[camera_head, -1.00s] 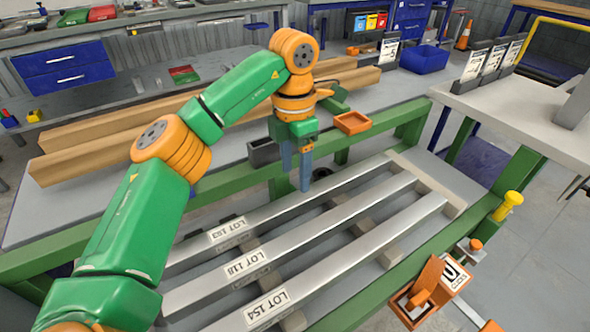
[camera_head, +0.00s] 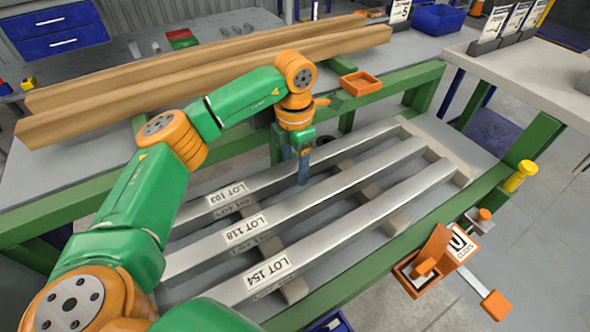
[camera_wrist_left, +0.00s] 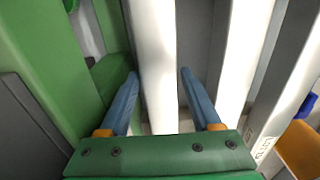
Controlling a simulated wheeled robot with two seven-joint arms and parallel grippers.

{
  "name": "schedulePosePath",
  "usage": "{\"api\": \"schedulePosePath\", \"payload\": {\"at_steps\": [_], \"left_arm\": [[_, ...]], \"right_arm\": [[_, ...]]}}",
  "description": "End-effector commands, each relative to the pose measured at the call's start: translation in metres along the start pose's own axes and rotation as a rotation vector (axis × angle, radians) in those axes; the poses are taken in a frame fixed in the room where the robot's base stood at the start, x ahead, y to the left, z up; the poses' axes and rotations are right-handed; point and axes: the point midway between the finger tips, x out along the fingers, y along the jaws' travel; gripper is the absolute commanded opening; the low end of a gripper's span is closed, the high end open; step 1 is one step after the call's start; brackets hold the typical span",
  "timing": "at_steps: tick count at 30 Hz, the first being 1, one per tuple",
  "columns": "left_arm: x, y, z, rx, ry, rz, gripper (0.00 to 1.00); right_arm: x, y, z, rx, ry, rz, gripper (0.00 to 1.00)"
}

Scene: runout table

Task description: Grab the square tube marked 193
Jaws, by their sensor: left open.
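The square tube marked 193 (camera_head: 352,152) is a pale metal bar, farthest back of three parallel tubes on the runout table. Its LOT 193 label (camera_head: 228,194) shows near its left end. My left gripper (camera_head: 299,172), with blue fingers, points down at the middle part of this tube. In the left wrist view, the open fingers (camera_wrist_left: 157,88) stand on either side of a pale tube (camera_wrist_left: 155,45), with gaps visible, and it looks like the one beside the green rail. My right gripper is not in view.
The tubes marked 118 (camera_head: 340,188) and 154 (camera_head: 360,222) lie in front, on cross supports. A green rail (camera_head: 225,152) runs behind the tubes. An orange clamp-like fixture (camera_head: 430,262) is at the right front. Wooden beams (camera_head: 200,75) lie behind.

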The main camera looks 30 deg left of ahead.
Motion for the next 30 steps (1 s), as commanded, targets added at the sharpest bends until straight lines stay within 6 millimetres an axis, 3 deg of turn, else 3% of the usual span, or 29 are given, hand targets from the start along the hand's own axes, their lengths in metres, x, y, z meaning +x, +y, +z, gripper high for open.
{"api": "schedulePosePath", "payload": {"at_steps": [2,9,30], "left_arm": [[-0.0003,0.0000,0.0000,0.000,0.000,0.000,0.65],[-0.0006,-0.0001,0.0001,0.000,0.000,0.000,0.00],[-0.0009,0.0000,0.0001,0.000,0.000,0.000,0.00]], "right_arm": [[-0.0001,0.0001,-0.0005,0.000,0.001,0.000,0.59],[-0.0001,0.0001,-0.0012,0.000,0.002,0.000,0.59],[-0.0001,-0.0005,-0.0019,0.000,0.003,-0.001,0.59]]}}
